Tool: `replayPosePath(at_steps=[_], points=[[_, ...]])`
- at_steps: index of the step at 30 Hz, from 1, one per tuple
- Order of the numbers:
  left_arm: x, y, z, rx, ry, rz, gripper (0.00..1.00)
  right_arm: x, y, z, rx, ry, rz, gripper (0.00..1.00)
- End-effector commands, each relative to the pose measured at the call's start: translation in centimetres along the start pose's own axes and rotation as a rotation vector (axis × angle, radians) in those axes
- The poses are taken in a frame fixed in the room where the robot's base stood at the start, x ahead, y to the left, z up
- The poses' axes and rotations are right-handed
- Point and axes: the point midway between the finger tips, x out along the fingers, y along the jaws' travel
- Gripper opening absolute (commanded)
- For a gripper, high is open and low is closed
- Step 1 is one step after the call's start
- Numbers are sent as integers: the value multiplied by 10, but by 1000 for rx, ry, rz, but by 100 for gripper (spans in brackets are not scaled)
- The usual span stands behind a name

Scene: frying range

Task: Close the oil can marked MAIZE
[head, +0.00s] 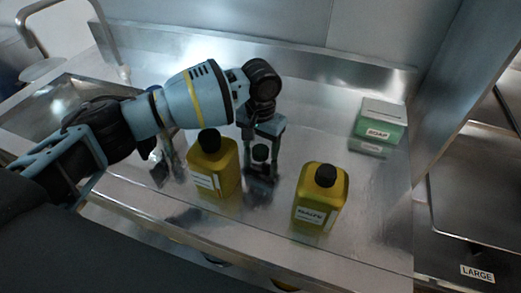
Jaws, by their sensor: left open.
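The oil can marked MAIZE (322,195) is a yellow can standing upright on the steel counter. A black cap (326,175) sits on its top; I cannot tell how tightly it is seated. A second yellow can (212,168) with a black cap stands to its left, and its label is too small to read. My left gripper (261,166) points down between the two cans, open, apart from the MAIZE can. A small dark greenish shape shows between its fingers; I cannot tell what it is. My right gripper is out of view.
A green box marked SOAP (382,121) stands at the back right of the steel counter (375,215). A sink (70,105) with a tap is at the left. A tray marked LARGE (480,200) lies beyond the counter's right edge. The counter right of the MAIZE can is clear.

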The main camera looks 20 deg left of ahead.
Motion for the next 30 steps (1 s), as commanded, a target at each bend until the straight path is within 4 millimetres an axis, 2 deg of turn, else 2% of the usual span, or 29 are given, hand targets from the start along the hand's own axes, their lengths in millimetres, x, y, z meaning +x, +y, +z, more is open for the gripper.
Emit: replayPosePath(at_steps=[4,15,25,30], points=[[0,0,0,0,0,0,66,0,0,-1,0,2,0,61],[0,0,0,0,0,0,19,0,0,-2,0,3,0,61],[-4,0,0,0,1,0,19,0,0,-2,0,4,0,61],[-26,0,-1,0,5,0,19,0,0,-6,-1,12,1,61]])
